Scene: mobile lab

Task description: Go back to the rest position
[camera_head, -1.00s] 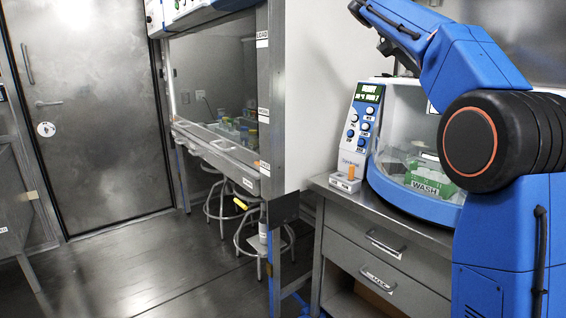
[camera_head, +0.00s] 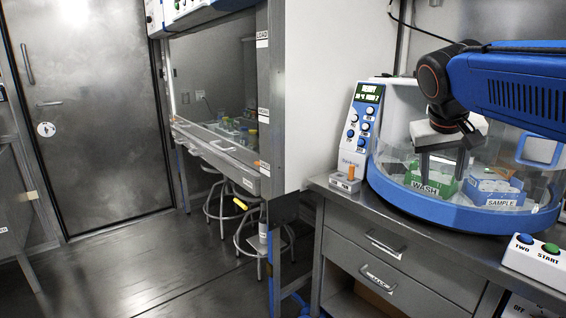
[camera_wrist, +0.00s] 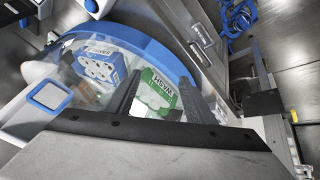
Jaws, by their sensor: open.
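My gripper (camera_head: 443,170) hangs fingers down at the blue-rimmed machine (camera_head: 420,203), open, with nothing held between the fingers. In the head view its fingers overlap the green WASH rack (camera_head: 428,182); I cannot tell the exact height gap. In the wrist view the fingers (camera_wrist: 160,98) stand apart, with the green WASH rack (camera_wrist: 157,86) visible beyond and between them. A blue and white SAMPLE rack (camera_head: 490,187) sits to the right of the WASH rack; it also shows in the wrist view (camera_wrist: 98,70).
The machine has a clear curved guard and a control panel (camera_head: 364,117). A small block with an orange peg (camera_head: 345,180) stands left of it. A button box (camera_head: 545,262) sits at the counter's right front. A hood (camera_head: 215,145) with stools below stands left. The floor (camera_head: 150,270) is clear.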

